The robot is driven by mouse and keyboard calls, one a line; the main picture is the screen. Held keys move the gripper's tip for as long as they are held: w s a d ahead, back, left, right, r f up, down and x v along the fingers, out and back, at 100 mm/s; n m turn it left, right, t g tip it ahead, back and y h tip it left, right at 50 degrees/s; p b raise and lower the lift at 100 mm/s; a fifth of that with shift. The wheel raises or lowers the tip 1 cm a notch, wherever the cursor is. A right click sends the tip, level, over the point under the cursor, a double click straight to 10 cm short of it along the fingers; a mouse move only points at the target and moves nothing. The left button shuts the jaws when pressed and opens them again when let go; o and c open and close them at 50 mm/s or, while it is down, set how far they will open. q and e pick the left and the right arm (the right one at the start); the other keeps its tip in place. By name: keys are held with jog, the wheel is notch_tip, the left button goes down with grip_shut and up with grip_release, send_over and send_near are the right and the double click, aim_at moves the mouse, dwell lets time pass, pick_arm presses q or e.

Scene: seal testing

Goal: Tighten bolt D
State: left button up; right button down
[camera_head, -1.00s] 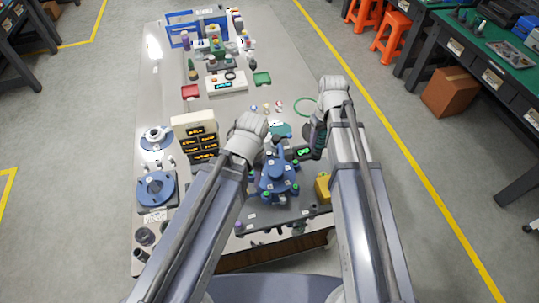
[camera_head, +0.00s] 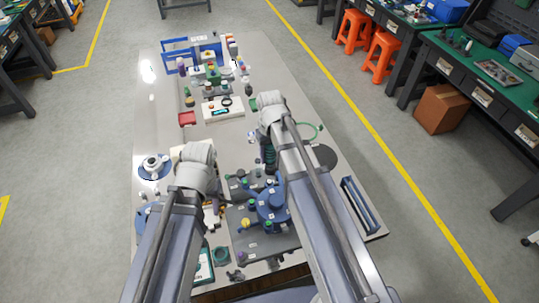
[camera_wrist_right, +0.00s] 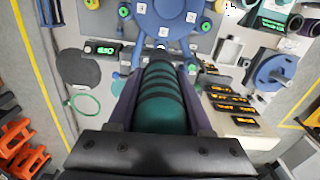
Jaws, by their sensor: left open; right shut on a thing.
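My right gripper (camera_wrist_right: 161,72) is shut on a teal, black-banded driver-like tool (camera_wrist_right: 162,105). The tool's far end points at the near edge of the blue round flange (camera_wrist_right: 168,18); I cannot tell if it touches a bolt. In the head view the tool (camera_head: 270,154) stands just behind the flange (camera_head: 264,207), partly hidden by my right arm. The flange has bolts with green tops and small white labels. I cannot read which is bolt D.

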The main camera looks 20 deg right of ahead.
aim_at(269, 168)
jog(key=shift+a, duration=0.15)
jog(key=shift+f+b, duration=2.5)
jog(key=shift+b, duration=0.05)
jog(key=shift+f+b, duration=1.1)
jog(key=shift+f, duration=0.05)
dwell(0.7)
jog(key=shift+r+p, duration=2.55)
jog(key=shift+r, duration=0.05)
jog(key=shift+f, duration=0.15)
